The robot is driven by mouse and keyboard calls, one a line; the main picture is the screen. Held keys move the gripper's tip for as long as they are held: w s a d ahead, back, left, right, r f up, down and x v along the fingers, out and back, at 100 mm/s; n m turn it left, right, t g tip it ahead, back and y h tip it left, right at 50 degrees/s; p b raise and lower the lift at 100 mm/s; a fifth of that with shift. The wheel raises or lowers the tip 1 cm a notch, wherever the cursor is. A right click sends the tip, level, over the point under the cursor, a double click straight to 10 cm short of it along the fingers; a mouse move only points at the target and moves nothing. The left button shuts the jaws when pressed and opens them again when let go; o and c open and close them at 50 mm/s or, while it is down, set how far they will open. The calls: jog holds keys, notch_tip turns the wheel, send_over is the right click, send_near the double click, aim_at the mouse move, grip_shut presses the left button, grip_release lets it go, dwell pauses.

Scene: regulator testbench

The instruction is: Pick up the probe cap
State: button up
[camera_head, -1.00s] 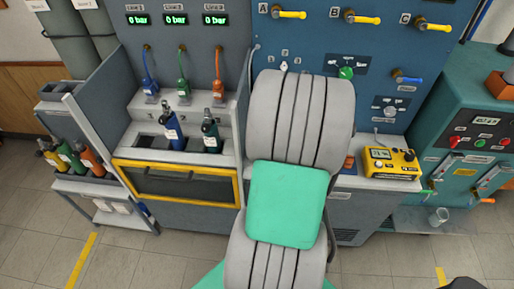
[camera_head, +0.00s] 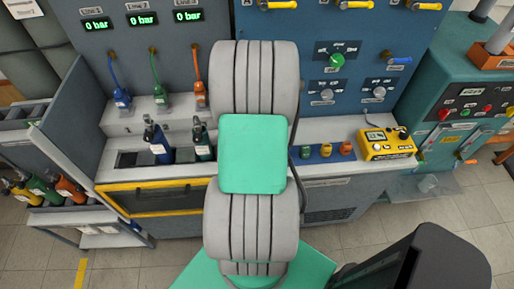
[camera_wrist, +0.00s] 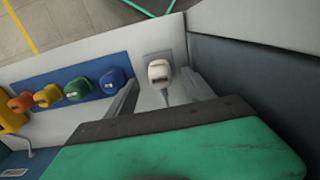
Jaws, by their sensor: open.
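A small white cap-like piece (camera_wrist: 159,71), which I take to be the probe cap, sits at a grey square plate on the bench in the wrist view. A thin grey stem runs from it toward my gripper. My gripper (camera_wrist: 160,84) is open, with one grey finger on each side of the white piece in the picture. I cannot tell how far the fingers are above it, and no contact shows. In the head view my grey and green arm hides the gripper and the white piece.
Orange (camera_wrist: 21,101), yellow (camera_wrist: 47,95), green (camera_wrist: 77,89) and blue (camera_wrist: 113,81) knob-like pieces stand in a row beside it. A yellow meter (camera_head: 386,143) is on the bench at right. A grey wall (camera_wrist: 245,75) rises close on the right of the wrist view.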

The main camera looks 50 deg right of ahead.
notch_tip(320, 180, down, 3)
jog(key=shift+r, duration=0.15)
grip_shut()
dwell(0.5)
